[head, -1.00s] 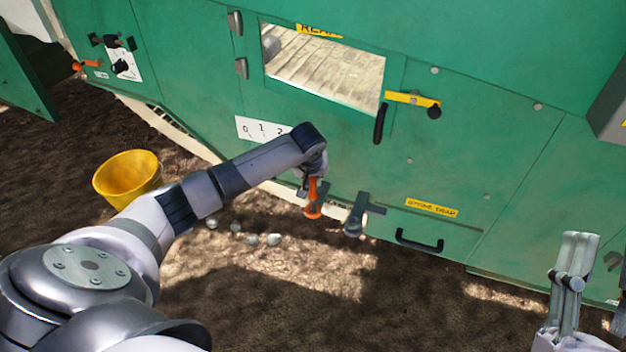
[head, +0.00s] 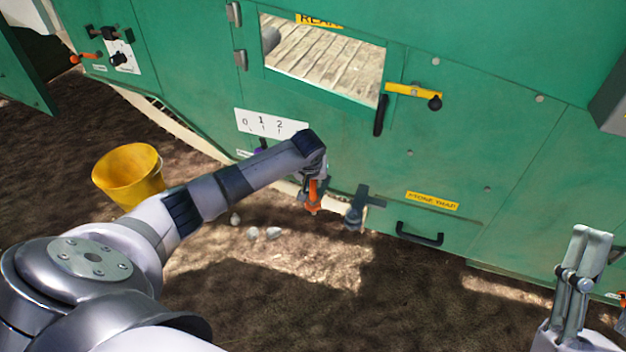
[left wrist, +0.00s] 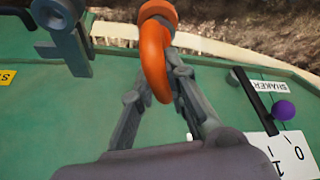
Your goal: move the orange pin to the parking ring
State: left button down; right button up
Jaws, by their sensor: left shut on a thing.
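The orange pin (head: 313,195) is at the front of the green machine, low on its panel. In the left wrist view its looped orange end (left wrist: 154,62) lies between the fingers. My left gripper (head: 312,182) is shut on the pin; its two grey fingers (left wrist: 157,85) show on either side of the loop. My right gripper (head: 585,255) is at the lower right, away from the machine's middle.
A yellow bucket (head: 130,175) stands on the soil at left. Several pale stones (head: 253,233) lie below my left arm. A black handle (head: 419,235) sits under the yellow label. A purple knob (left wrist: 284,110) is beside the number plate. The soil in front is mostly open.

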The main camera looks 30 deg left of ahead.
pick_arm(q)
jog(key=shift+f, duration=0.15)
jog(key=c, duration=1.5)
grip_release()
jog(key=v, duration=1.2)
jog(key=shift+d, duration=0.1)
